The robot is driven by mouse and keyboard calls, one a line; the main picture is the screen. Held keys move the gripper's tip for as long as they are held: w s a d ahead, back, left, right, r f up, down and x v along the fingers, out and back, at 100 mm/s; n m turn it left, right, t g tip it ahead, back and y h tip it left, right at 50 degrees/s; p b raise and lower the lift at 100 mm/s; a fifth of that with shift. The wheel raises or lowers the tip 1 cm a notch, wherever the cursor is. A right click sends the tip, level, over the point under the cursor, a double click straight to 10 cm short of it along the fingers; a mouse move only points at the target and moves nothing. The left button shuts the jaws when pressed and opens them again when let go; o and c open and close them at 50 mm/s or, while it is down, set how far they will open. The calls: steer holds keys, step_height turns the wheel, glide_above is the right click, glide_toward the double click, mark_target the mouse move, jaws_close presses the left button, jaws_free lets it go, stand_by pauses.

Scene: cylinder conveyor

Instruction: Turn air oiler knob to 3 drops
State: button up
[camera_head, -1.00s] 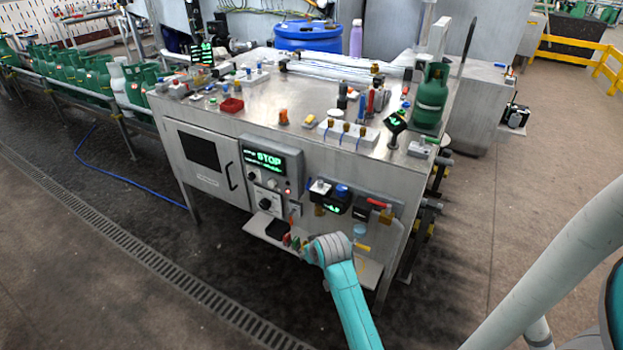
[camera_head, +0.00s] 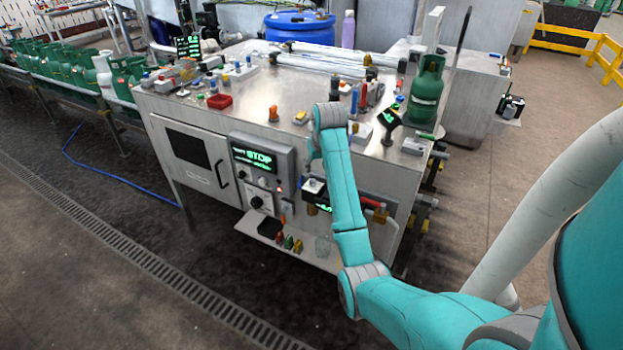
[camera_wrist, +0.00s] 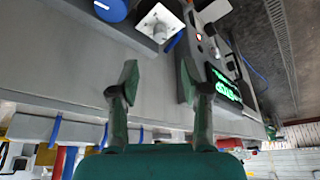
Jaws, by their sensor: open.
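My gripper (camera_wrist: 160,80) is open and empty in the wrist view, its two green fingertips apart in front of the machine's steel front. A blue round knob (camera_wrist: 112,8) with a pale mark shows at the top edge of the wrist view, partly cut off. Next to it is a white square top with a dark round centre (camera_wrist: 160,24); a white-topped unit (camera_head: 313,185) also shows in the head view. Which is the air oiler knob, and its setting, I cannot tell.
The control box with a green STOP display (camera_head: 254,157) is on the machine's front. A shelf (camera_head: 262,232) with small coloured parts lies below. The tabletop (camera_head: 240,125) carries several small fittings, and a green gas cylinder (camera_head: 426,90) stands at its right.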

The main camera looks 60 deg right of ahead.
mark_target(313, 180)
steer(key=x, duration=0.9)
steer(key=shift+d+f, duration=0.1)
steer(key=shift+f, duration=0.1)
jaws_close()
